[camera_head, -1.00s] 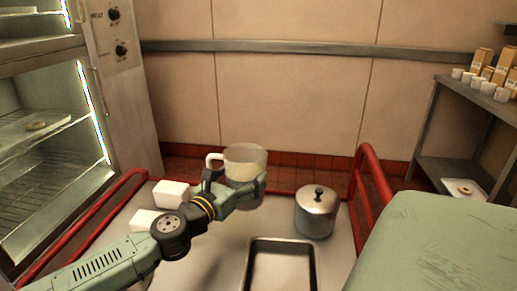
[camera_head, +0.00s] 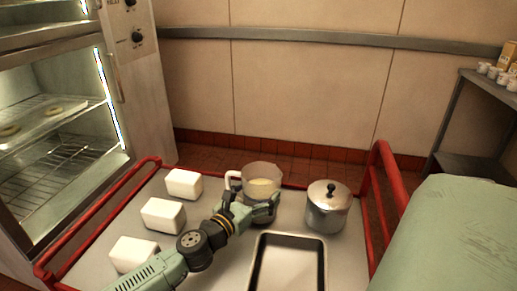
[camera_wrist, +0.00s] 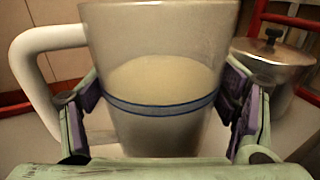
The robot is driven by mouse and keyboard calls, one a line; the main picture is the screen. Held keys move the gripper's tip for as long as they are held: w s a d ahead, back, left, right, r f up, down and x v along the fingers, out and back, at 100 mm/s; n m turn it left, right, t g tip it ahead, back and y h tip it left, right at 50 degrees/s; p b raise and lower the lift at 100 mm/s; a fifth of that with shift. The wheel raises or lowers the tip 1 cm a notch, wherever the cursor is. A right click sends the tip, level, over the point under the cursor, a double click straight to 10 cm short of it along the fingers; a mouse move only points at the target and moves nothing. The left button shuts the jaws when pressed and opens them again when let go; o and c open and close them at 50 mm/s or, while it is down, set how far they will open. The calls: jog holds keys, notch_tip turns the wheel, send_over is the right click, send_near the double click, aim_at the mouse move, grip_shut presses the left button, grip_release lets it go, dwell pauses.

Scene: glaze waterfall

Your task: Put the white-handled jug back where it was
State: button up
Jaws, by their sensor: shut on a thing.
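The white-handled jug (camera_head: 261,172) is a clear, upright jug with pale contents, at the far middle of the cart top. Its white handle (camera_head: 232,183) points left. In the wrist view the jug (camera_wrist: 160,75) fills the middle, with a blue band around it and the white handle (camera_wrist: 45,70) on the left. My gripper (camera_head: 250,208) is shut on the jug's body, with a finger on each side. In the wrist view my gripper (camera_wrist: 162,110) shows purple pads against the jug. I cannot tell whether the jug's base touches the cart top.
A lidded metal pot (camera_head: 327,208) stands close right of the jug. An empty metal tray (camera_head: 262,238) lies in front. Several white blocks (camera_head: 163,216) stand at left. Red rails (camera_head: 384,165) edge the cart (camera_head: 216,262). A glass-fronted cabinet (camera_head: 150,90) stands left.

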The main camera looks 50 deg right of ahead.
jog(key=shift+f, duration=0.3)
jog(key=shift+f, duration=0.2)
jog(key=o, duration=1.9)
jog(key=shift+r, duration=0.1)
jog(key=shift+r, duration=0.2)
jog(key=a+b, duration=0.1)
jog(key=a, duration=0.2)
jog(key=a+b, duration=0.1)
jog(key=a, duration=0.3)
jog(key=s+a+b, duration=0.1)
jog(key=a, duration=0.2)
jog(key=shift+a+f, duration=0.2)
jog(key=shift+a, duration=0.2)
jog(key=shift+s+a, duration=0.1)
jog(key=shift+a, duration=0.5)
jog(key=shift+r, duration=0.15)
